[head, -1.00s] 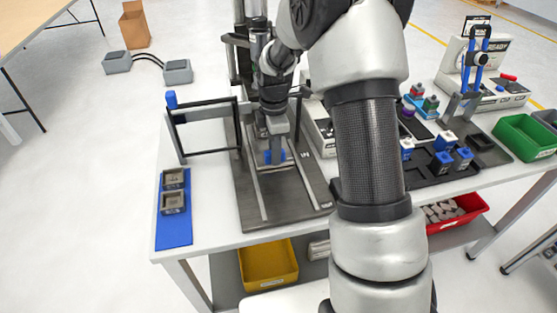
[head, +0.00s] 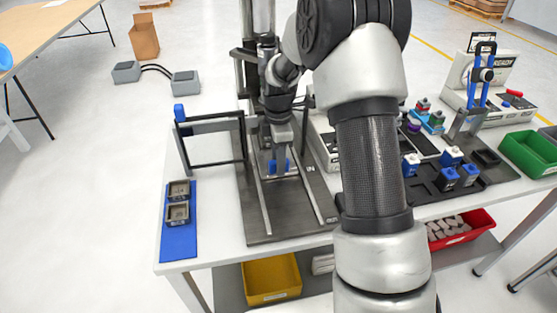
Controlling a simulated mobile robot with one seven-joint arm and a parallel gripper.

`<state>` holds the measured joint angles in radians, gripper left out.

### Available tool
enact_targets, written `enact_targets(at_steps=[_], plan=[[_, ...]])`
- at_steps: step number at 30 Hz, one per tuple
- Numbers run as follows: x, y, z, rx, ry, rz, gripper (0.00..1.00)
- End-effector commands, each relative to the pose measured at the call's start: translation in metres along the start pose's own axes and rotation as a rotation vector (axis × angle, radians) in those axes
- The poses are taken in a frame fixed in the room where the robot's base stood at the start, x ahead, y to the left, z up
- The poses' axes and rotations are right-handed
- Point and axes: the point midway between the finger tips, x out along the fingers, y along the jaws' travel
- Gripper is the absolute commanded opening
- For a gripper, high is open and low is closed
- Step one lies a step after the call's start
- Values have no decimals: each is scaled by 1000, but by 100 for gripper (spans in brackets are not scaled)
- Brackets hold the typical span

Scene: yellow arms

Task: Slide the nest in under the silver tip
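The press base is a dark plate (head: 262,222) with two pale rails running from front to back. A grey piece (head: 265,160), which looks like part of the nest, shows beside and behind the fingertips. My gripper and wrist hide most of it. I cannot tell whether the fingers are shut on it. The press column (head: 247,80) rises behind my wrist. The silver tip is hidden behind my arm.
A black frame (head: 208,127) with a blue knob stands left of the rails. A dark tray (head: 435,185) with blue-and-white parts lies right of my arm. The front of the rails is clear.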

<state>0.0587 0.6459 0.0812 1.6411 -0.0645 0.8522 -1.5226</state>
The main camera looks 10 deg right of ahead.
Motion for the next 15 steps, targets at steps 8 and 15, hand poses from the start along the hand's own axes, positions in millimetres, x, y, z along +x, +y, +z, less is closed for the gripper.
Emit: enact_targets(at_steps=[8,15], plan=[[-21,0,0,1,0,0,38],[-78,0,0,0,0,3,38]])
